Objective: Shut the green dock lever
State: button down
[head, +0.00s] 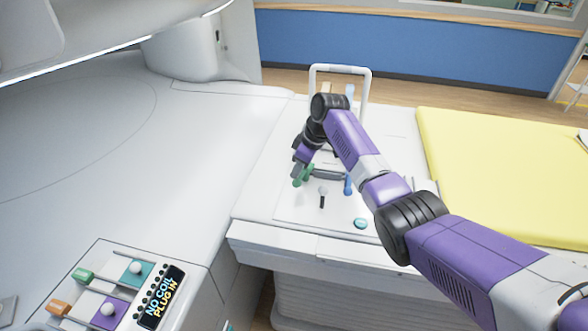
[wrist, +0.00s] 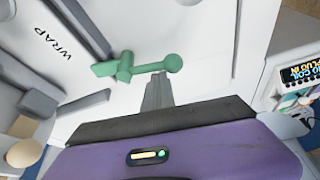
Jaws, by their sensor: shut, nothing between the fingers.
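The green dock lever (head: 304,175) stands on the white table top (head: 265,195), beside the tip of my gripper (head: 297,173). In the wrist view the green lever (wrist: 142,67) lies crosswise, with a round knob at its right end and a thicker hub at its left. My gripper (wrist: 158,78) is shut and empty. Its narrow grey fingertips point at the lever's bar, between hub and knob, and seem to be at or very near it. I cannot tell whether they touch. In the head view my arm hides part of the area behind the lever.
A blue lever (head: 348,184), a small grey-knobbed lever (head: 322,194) and a teal button (head: 361,223) are close by. A white hoop handle (head: 341,68) rises behind my arm. A yellow mattress (head: 500,165) lies right. A control panel display (head: 161,297) reads "NO COIL PLUG IN".

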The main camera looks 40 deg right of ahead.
jog(key=shift+s+n, duration=0.3)
jog(key=shift+n, duration=0.1)
jog(key=shift+d, duration=0.1)
jog(key=shift+s+d, duration=0.1)
jog(key=shift+s, duration=0.1)
dwell(0.4)
jog(key=shift+w+a+r, duration=0.15)
jog(key=shift+w+a, duration=0.1)
jog(key=shift+a, duration=0.05)
jog(key=w, duration=0.1)
jog(key=w+a+r+p, duration=0.1)
jog(key=shift+w+a+r, duration=0.15)
jog(key=shift+w, duration=0.2)
jog(key=b+v, duration=0.1)
jog(key=v, duration=0.8)
jog(key=shift+s, duration=0.15)
